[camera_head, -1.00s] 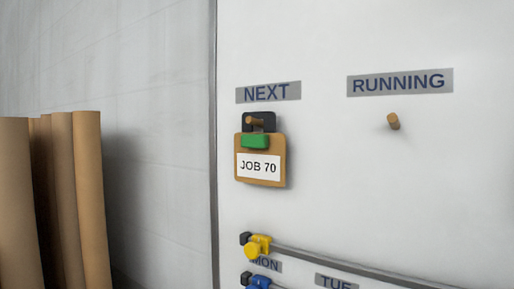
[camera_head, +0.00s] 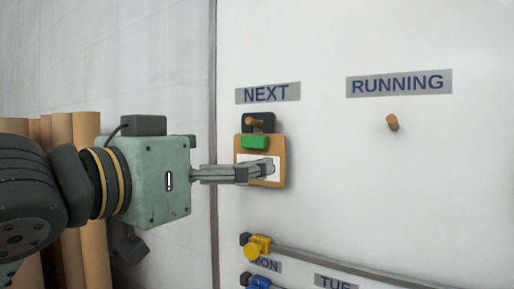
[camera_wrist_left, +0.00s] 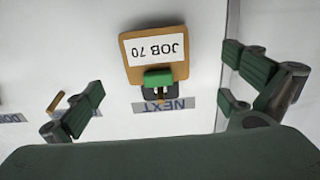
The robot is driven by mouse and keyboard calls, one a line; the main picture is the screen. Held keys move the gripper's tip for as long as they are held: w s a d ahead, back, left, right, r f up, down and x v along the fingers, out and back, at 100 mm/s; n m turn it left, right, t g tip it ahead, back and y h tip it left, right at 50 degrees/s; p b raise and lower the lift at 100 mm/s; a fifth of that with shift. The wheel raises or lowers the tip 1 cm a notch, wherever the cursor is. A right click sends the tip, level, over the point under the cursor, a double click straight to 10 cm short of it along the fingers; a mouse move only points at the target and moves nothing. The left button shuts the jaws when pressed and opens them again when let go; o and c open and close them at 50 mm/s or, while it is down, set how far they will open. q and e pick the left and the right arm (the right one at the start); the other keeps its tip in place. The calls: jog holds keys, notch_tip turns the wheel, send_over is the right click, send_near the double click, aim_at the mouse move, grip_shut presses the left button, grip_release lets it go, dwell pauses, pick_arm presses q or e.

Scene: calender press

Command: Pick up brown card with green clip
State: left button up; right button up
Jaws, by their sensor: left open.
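The brown card (camera_head: 279,148) with its green clip (camera_head: 255,142) hangs on a peg under the NEXT label on the white board. In the left wrist view the card (camera_wrist_left: 127,48) appears upside down, with the label JOB 70 and the green clip (camera_wrist_left: 159,78) in plain sight. My left gripper (camera_head: 262,172) is in front of the card in the head view and covers most of its white label. Its fingers are spread apart (camera_wrist_left: 162,108) in the wrist view, with the card between and beyond them, and they hold nothing. My right gripper is not in view.
An empty wooden peg (camera_head: 393,122) sits under the RUNNING label (camera_head: 400,82). Brown rolls (camera_head: 88,125) stand at the left. The board around the empty peg is clear.

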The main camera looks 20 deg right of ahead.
aim_at(257, 154)
pick_arm(q)
jog(key=p+x, duration=0.1)
jog(key=x, duration=0.1)
jog(key=p+x, duration=0.1)
jog(key=x, duration=0.1)
jog(key=p+x, duration=0.1)
jog(key=x, duration=0.1)
jog(key=shift+s+d+r, duration=0.1)
jog(key=shift+d+r, duration=0.3)
jog(key=shift+d, duration=0.1)
jog(key=shift+w+d+f, duration=0.1)
jog(key=shift+w+d, duration=0.2)
jog(key=shift+d, duration=0.1)
jog(key=shift+a, duration=0.1)
jog(key=c, duration=1.1)
